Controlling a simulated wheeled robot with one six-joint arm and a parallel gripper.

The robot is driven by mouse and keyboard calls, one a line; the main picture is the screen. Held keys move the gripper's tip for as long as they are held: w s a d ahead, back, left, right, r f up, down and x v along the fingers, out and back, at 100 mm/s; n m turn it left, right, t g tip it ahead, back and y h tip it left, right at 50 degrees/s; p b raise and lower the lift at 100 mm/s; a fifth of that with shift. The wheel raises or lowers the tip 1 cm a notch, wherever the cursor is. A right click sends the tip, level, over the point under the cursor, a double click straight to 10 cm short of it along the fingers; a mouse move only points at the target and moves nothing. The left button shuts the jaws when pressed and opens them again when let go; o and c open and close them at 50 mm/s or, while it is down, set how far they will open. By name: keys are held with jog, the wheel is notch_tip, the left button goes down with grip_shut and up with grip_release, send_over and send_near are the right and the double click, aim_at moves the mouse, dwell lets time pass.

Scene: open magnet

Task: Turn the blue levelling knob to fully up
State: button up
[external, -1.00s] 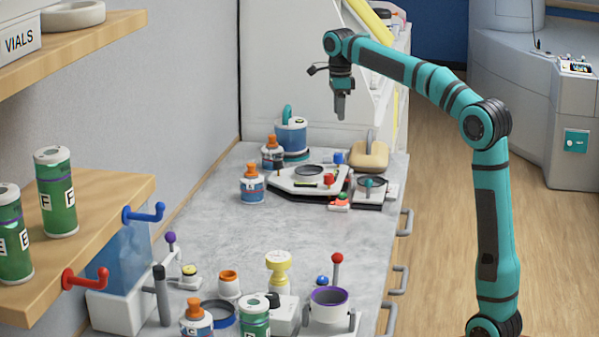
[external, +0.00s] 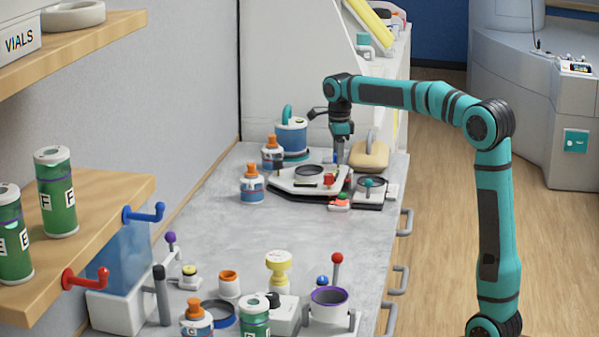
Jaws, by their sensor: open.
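A small blue ball-shaped knob (external: 322,281) shows near the front of the bench, behind the purple-rimmed grey cup. I cannot tell if it is the levelling knob. A white instrument base (external: 300,181) with a dark round plate (external: 308,171) and red knobs stands farther back; no blue knob is clear on it. My gripper (external: 340,158) points straight down at the back right of this base, close to the red parts. It is open, with nothing seen between its fingers. Whether it touches anything there cannot be told.
Orange-capped bottles (external: 252,187) and a blue-and-white canister (external: 291,136) stand left of and behind the base. A tan block (external: 369,156) and a small round-topped device (external: 371,188) are close on the right. The middle bench (external: 240,230) is clear.

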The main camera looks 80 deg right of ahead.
jog(key=c, duration=1)
jog(key=shift+n, duration=0.4)
